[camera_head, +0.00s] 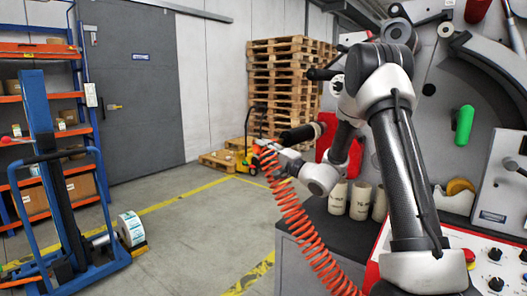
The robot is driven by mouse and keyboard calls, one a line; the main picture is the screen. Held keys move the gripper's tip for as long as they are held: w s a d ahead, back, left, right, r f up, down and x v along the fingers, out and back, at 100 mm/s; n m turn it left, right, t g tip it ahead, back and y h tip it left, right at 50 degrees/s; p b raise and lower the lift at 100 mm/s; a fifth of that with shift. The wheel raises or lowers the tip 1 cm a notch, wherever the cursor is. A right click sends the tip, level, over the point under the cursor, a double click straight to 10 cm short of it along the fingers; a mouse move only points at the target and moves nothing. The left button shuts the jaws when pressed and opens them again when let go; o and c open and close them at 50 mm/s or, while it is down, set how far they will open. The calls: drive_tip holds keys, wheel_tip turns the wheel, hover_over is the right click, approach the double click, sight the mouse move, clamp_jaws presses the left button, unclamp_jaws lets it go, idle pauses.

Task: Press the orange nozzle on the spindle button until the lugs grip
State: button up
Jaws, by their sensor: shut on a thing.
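My arm (402,165) rises from the lower right, bends over and comes down to my gripper (272,152), which points left near the picture's middle. It is shut on the orange nozzle (265,146), seen small at the upper end of an orange coiled hose (300,225). A black spindle (299,134) sticks out leftward from the machine just above and behind my gripper. The nozzle appears close to the spindle's free end. The button and lugs are too small to make out, and I cannot tell whether nozzle and spindle touch.
The rewinder's grey panel (450,90) fills the right, with a green handle (464,125) and a control box (490,250). Cardboard cores (360,201) stand below my wrist. Pallets (290,75) are stacked behind. A blue lifter (65,190) stands left. The middle floor is clear.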

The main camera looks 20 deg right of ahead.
drive_tip(key=shift+w+d, duration=0.3)
drive_tip(key=shift+d, duration=0.1)
idle(2.4)
idle(0.6)
drive_tip(key=s+a, duration=0.5)
drive_tip(key=a, duration=0.2)
drive_tip(key=shift+s+a, duration=0.15)
drive_tip(key=shift+s, duration=0.05)
idle(0.5)
drive_tip(key=s+a+f, duration=0.4)
drive_tip(key=s+a, duration=0.2)
drive_tip(key=a, duration=0.3)
drive_tip(key=shift+s, duration=0.2)
idle(0.4)
drive_tip(key=shift+r, duration=0.1)
